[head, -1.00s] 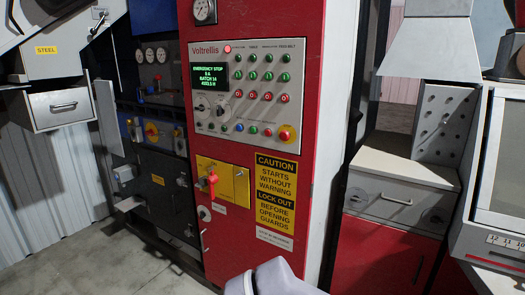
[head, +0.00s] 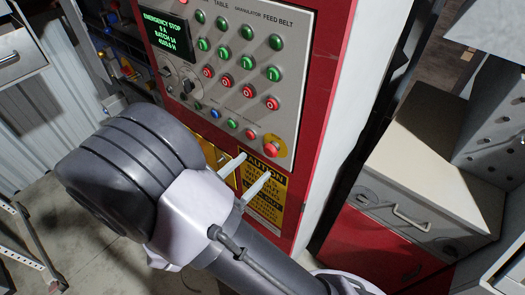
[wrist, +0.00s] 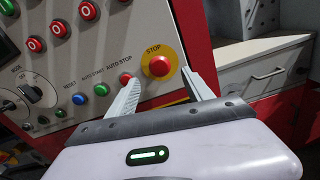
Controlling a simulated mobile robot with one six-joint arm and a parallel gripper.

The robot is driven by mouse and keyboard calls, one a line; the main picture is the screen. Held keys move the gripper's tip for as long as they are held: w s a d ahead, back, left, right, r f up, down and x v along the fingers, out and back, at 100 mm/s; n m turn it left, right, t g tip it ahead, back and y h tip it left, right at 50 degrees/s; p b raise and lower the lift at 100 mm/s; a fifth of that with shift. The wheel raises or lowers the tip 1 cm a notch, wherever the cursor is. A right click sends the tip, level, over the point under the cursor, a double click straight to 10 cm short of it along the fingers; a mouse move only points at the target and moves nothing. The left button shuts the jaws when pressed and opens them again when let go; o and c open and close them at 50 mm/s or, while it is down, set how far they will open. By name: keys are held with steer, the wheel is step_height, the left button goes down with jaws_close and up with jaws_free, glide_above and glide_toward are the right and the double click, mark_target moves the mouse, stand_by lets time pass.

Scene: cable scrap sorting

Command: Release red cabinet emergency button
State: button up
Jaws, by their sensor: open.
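The red emergency button (head: 271,149) is a mushroom head on a yellow disc at the lower right of the red cabinet's (head: 317,120) grey control panel (head: 246,72). The panel's screen (head: 165,34) reads "EMERGENCY STOP". My gripper (head: 251,175) is open and empty, its two pale fingers pointing toward the panel just below the button. In the wrist view the button (wrist: 159,66) sits on its yellow disc marked STOP, between and beyond the open fingertips (wrist: 161,79). The fingers appear apart from it. I cannot tell how far the button is pressed in.
Small red, green and blue buttons crowd the panel left of the stop button; the nearest is a red button (wrist: 125,79) by the left finger. A caution sign (head: 266,196) is below. A grey-topped red cabinet (head: 391,250) with a drawer stands at the right.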

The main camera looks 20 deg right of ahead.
mark_target(268, 153)
steer(key=x, duration=0.7)
steer(key=shift+a, duration=0.1)
jaws_close()
